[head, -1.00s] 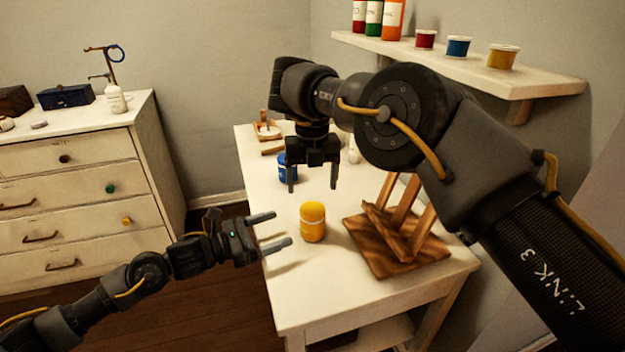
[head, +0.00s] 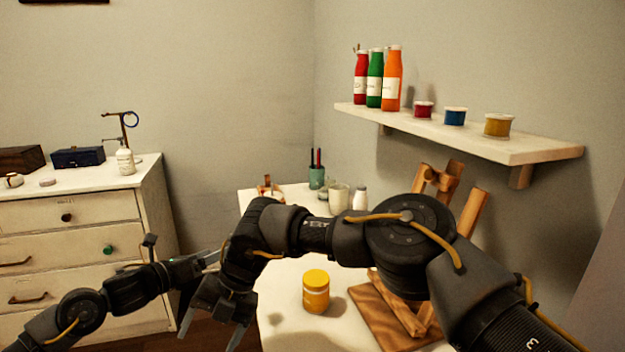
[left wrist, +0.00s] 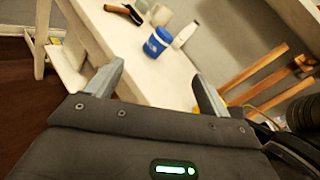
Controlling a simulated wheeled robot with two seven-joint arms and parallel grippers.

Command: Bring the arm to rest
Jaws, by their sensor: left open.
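My left gripper (head: 208,258) reaches in from the left, in front of the dresser and left of the white table. Its fingers are partly hidden behind my right arm in the head view. In the left wrist view its two fingers (left wrist: 160,72) stand apart with nothing between them. My right gripper (head: 211,330) hangs fingers down at the lower middle, its fingers spread and empty. The right arm crosses over the table from the right. A yellow jar (head: 316,291) stands upright on the table, right of the right gripper, apart from it.
The white table (head: 285,325) also holds a wooden easel (head: 375,315), cups at the back and a blue jar (left wrist: 157,42), hidden in the head view. A shelf (head: 450,138) with bottles and pots is at right. A dresser (head: 90,208) stands at left.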

